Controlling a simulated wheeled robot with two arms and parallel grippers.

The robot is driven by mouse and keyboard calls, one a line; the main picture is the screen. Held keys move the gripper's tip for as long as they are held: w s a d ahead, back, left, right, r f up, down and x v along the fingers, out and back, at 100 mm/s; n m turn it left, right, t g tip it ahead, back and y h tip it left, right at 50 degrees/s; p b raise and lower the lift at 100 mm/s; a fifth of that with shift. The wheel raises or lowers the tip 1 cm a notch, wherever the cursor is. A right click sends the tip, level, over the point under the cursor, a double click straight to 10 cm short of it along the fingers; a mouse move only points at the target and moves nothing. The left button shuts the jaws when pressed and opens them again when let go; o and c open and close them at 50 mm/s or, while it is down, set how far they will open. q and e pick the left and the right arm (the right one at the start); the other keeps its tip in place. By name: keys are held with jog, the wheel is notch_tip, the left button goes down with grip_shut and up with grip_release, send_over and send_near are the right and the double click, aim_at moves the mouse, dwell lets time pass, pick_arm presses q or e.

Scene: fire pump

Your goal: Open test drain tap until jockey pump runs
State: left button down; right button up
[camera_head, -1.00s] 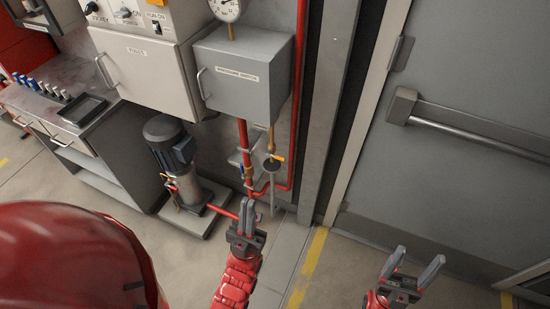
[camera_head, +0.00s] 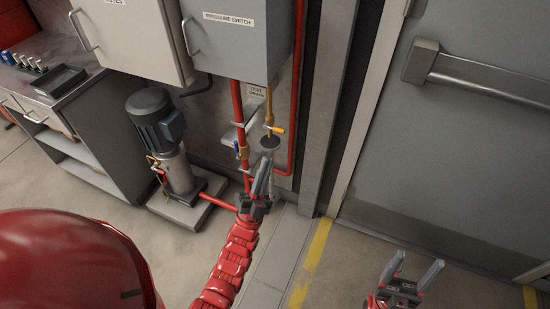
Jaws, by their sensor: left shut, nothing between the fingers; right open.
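The test drain tap (camera_head: 276,130) has a yellow-orange handle on a brass pipe under the pressure switch box, with a dark round funnel (camera_head: 270,142) just below it. A TEST DRAIN label (camera_head: 257,91) is on the wall behind. The jockey pump (camera_head: 156,120), dark-topped with a steel body, stands on a plinth to the left. My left gripper (camera_head: 263,166) is shut and empty, its fingertips just below the funnel in the picture; I cannot tell whether they touch anything. My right gripper (camera_head: 416,268) is open and empty at the lower right, far from the tap.
A blue-handled valve (camera_head: 240,150) sits on the red pipe just left of the tap. The pressure switch box (camera_head: 236,40) overhangs the tap. A grey door with a push bar (camera_head: 490,82) is at right. Floor in front is clear.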

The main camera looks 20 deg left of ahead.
pick_arm(q)
jog(key=w+a+f+m+g+y+b, duration=0.1)
jog(key=w+f+b, duration=0.3)
jog(key=f, duration=0.4)
jog(key=w+a+f+m+g+y+b, duration=0.1)
jog(key=w+a+f+m+y+b, duration=0.1)
jog(key=w+f+b, duration=0.3)
jog(key=w+a+f+m+g+y+b, duration=0.1)
jog(key=w+a+f+m+b, duration=0.2)
jog(key=f+b, duration=0.4)
notch_tip(320, 180, down, 5)
jog(key=shift+w+a+f+g+y+b, duration=0.2)
jog(key=shift+w+a+g+y+b, duration=0.2)
jog(key=shift+w+a, duration=0.25)
jog(key=shift+w+d, duration=0.1)
jog(key=b, duration=0.3)
send_near(275, 128)
jog(key=w, duration=0.1)
jog(key=w+d+r, duration=0.1)
jog(key=w, duration=0.1)
jog(key=w+r, duration=0.1)
jog(key=w, duration=0.1)
jog(key=shift+d+r, duration=0.25)
jog(key=shift+d, duration=0.1)
jog(key=shift+d+r+n+y+p, duration=0.1)
jog(key=shift+r+n+y+p, duration=0.1)
jog(key=shift+n+y+p, duration=0.35)
